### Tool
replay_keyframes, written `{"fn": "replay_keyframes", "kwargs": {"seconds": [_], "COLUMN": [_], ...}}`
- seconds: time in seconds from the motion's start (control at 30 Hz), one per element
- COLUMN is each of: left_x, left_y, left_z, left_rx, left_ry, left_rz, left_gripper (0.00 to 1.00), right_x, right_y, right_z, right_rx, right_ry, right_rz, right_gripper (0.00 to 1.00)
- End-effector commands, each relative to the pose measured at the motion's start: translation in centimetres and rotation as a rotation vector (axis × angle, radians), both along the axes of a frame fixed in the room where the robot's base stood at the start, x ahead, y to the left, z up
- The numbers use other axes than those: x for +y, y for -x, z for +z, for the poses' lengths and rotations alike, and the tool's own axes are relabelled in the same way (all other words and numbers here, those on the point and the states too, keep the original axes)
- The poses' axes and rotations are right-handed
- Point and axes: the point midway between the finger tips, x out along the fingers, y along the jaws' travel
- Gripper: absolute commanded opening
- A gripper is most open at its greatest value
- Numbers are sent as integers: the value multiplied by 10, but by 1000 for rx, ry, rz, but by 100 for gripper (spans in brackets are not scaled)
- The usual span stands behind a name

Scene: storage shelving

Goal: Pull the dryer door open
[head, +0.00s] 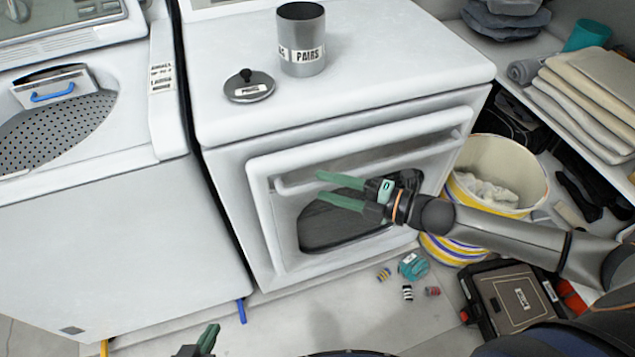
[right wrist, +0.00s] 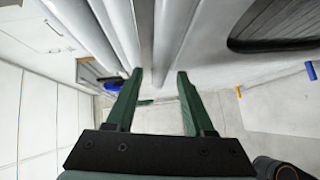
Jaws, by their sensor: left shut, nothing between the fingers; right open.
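The white dryer (head: 227,185) stands in the middle of the head view. Its door (head: 285,245) has a dark window and appears closed. A white handle bar (head: 425,138) runs along the top of the door. My right gripper (head: 318,187) is in front of the door's upper left, by the left part of the handle. In the right wrist view its green fingers (right wrist: 157,75) are open, with a pale bar running between their tips; contact cannot be told. My left gripper (head: 208,338) shows only partly at the bottom edge, shut and away from the door.
A grey canister (head: 302,65) and its lid (head: 249,86) stand on the dryer. A washer (head: 90,225) is at left. A striped bucket (head: 500,165) and a dark case (head: 515,300) are at right. Small items, including a teal one (head: 413,266), lie on the floor before the dryer.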

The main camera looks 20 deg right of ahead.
Motion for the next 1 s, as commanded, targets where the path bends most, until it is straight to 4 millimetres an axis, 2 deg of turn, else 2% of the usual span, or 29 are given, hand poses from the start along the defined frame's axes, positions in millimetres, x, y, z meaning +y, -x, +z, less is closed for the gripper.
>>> {"fn": "replay_keyframes", "kwargs": {"seconds": [0.2,0.6,1.0], "left_x": [0,0,1], "left_y": [0,-2,-2], "left_z": [0,1,1], "left_rx": [-1,-3,-5], "left_ry": [0,-1,-1], "left_rz": [-1,0,0], "left_gripper": [0,0,0], "right_x": [17,21,21], "right_y": [-16,-20,-19], "right_z": [-3,-4,-4], "right_rx": [-1,1,1], "right_ry": [-1,1,1], "right_rz": [0,0,0], "right_gripper": [53,53,10]}}
